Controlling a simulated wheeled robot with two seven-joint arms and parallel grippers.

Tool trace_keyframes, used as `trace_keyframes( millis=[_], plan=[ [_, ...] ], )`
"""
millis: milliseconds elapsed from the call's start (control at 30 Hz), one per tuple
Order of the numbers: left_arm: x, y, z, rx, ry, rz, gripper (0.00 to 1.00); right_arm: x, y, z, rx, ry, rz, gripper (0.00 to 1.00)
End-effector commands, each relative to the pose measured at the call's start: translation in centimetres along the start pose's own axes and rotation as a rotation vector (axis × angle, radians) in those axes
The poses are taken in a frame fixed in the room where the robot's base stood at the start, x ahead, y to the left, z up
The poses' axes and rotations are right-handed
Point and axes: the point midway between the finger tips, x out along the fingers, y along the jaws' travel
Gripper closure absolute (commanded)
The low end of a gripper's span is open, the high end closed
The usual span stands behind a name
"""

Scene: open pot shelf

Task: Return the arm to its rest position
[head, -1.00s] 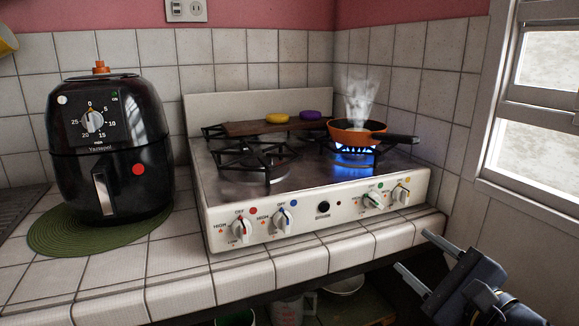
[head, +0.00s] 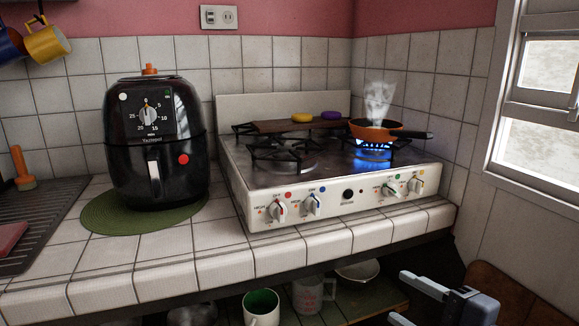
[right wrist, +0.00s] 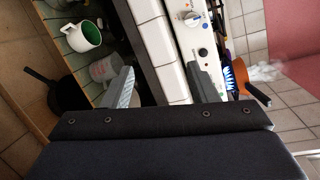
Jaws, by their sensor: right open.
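My right gripper (head: 403,296) is at the lower right of the head view, in front of and below the counter's front edge. Its two fingers are apart with nothing between them. In the right wrist view the open fingers (right wrist: 163,90) point toward the counter edge and the stove front. The gripper is clear of the stove (head: 345,194) and of the shelf things below. My left gripper does not show in the head view.
An orange pan (head: 372,132) steams over a lit blue flame. A black air fryer (head: 155,150) stands on a green mat (head: 95,215). The open shelf (head: 380,300) below holds a green-lined mug (head: 261,308), a clear measuring cup (head: 312,294) and a white bowl (head: 357,270).

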Motion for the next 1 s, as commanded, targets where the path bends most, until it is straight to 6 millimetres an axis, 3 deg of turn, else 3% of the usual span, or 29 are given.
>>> trace_keyframes(
  millis=[167,300,500,700,767,800,1000],
  plan=[
    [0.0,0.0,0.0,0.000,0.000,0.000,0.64,-1.2,4.3,1.9,-0.265,-0.073,0.161,0.47],
    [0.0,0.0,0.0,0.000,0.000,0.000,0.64,-3.1,9.3,2.5,-0.536,-0.143,0.352,0.47],
    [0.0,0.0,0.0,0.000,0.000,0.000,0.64,-6.2,14.7,1.4,-0.832,-0.210,0.594,0.47],
    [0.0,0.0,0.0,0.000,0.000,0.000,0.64,-9.3,18.1,-0.7,-1.045,-0.247,0.797,0.47],
    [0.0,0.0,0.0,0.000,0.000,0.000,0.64,-10.2,18.8,-1.4,-1.102,-0.255,0.857,0.47],
    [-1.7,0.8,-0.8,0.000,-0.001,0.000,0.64,-10.3,16.7,-0.6,-1.092,-0.253,0.847,0.47],
    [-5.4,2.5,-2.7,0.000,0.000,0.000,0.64,-10.9,12.5,0.7,-1.088,-0.253,0.844,0.47]
  ],
)
